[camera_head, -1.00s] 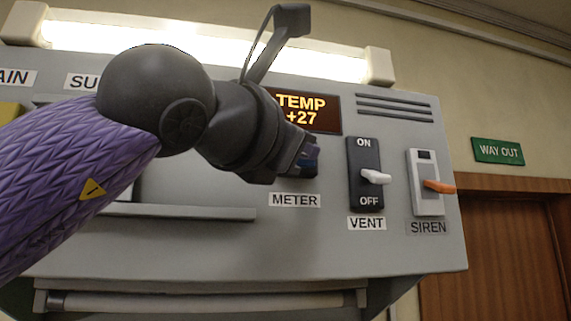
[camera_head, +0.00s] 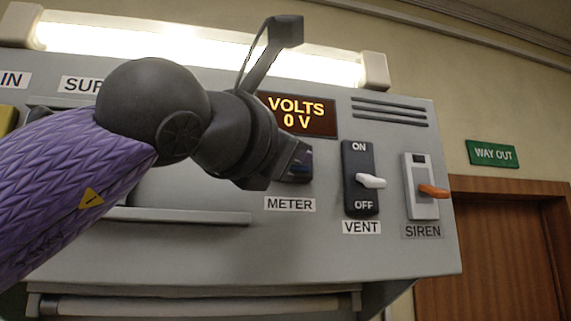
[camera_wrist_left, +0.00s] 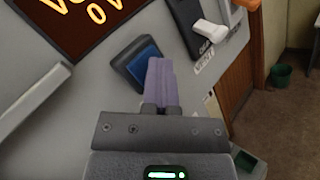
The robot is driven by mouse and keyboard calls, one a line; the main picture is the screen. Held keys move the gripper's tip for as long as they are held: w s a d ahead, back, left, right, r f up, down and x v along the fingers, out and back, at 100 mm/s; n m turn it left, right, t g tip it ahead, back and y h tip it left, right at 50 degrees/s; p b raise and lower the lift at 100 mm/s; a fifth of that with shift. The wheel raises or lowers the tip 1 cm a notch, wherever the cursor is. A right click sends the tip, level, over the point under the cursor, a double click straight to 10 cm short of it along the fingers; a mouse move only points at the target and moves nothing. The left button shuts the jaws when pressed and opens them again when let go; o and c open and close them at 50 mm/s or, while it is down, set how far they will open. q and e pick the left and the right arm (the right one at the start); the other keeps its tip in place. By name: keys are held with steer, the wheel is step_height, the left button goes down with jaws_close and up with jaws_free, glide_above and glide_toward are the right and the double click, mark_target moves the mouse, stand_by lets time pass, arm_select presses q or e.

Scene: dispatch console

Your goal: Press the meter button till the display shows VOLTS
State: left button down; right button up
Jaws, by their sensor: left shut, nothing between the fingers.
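The meter display (camera_head: 298,115) reads VOLTS, 0 V in yellow letters. It also shows in part in the left wrist view (camera_wrist_left: 88,22). The METER label (camera_head: 290,204) is below it. The meter button (camera_wrist_left: 143,62) is a blue key in a dark frame. In the head view my left gripper (camera_head: 296,162) is in front of the button and hides most of it. In the left wrist view the left gripper's purple fingers (camera_wrist_left: 160,80) are shut and empty, their tips over the button's lower right part. I cannot tell whether they touch it. My right gripper is not in view.
Right of the button are the VENT switch (camera_head: 361,178) with a white lever and the SIREN switch (camera_head: 421,188) with an orange lever. A ledge (camera_head: 190,216) sticks out at the lower left. A lamp (camera_head: 190,45) runs along the top.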

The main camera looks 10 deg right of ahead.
arm_select(q)
steer(key=shift+s+b, duration=0.5)
steer(key=shift+s, duration=0.2)
steer(key=s+b, duration=0.2)
steer(key=s, duration=0.3)
steer(key=shift+d, duration=0.15)
steer(key=shift+f, duration=0.1)
stand_by(0.4)
